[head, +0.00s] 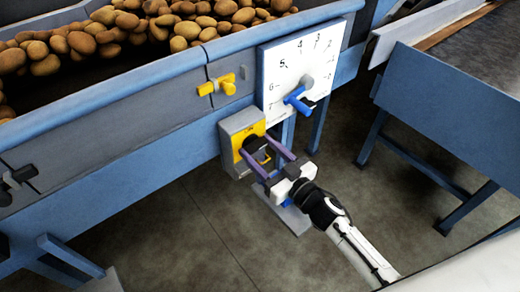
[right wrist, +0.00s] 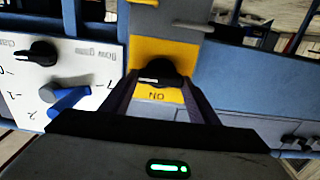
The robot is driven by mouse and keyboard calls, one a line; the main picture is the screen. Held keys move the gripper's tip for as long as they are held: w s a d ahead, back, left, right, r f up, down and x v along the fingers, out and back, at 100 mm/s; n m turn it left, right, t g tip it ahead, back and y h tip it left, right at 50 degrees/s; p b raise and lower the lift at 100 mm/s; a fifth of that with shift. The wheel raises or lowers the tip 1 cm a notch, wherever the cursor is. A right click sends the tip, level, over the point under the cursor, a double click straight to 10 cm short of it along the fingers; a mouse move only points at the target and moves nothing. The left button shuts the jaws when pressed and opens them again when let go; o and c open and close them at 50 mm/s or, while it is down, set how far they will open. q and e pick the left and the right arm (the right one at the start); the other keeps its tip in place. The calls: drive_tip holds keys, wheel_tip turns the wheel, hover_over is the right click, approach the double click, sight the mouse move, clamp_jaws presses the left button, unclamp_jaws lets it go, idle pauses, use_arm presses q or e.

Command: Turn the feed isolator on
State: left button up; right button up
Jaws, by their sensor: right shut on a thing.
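The feed isolator (head: 232,130) is a grey box with a yellow plate, low on the front of the blue machine. Its black rotary knob (right wrist: 158,73) shows in the right wrist view, with a light mark on its lower left edge. An upside-down "ON" label (right wrist: 157,96) is on the yellow plate just below the knob in that view. My right gripper (head: 257,153) reaches in from the lower right, its fingers on either side of the knob and shut on it. In the head view the gripper partly hides the knob. My left gripper is not in view.
A white numbered dial board (head: 290,50) with a blue lever (head: 298,100) is close above the isolator. A yellow latch (head: 228,86) is to its upper left. Potatoes (head: 130,25) fill the hopper behind. Another blue machine (head: 450,110) is at the right, with open floor between.

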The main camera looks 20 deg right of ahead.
drive_tip(key=n, duration=0.4)
drive_tip(key=shift+n, duration=0.4)
drive_tip(key=n+b, duration=0.1)
drive_tip(key=n, duration=0.3)
drive_tip(key=shift+a+f+n, duration=0.1)
drive_tip(key=shift+n, duration=0.2)
drive_tip(key=n+b, duration=0.1)
drive_tip(key=n, duration=0.3)
drive_tip(key=shift+s+f+n, duration=0.1)
drive_tip(key=shift+n, duration=0.2)
drive_tip(key=n+b, duration=0.1)
drive_tip(key=n, duration=0.1)
drive_tip(key=shift+a+n, duration=0.1)
drive_tip(key=shift+n, duration=0.2)
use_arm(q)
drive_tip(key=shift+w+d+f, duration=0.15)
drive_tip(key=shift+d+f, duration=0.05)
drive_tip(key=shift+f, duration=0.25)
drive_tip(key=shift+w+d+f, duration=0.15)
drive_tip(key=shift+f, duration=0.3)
use_arm(e)
drive_tip(key=shift+n, duration=0.6)
drive_tip(key=o, duration=1)
drive_tip(key=shift+o, duration=0.2)
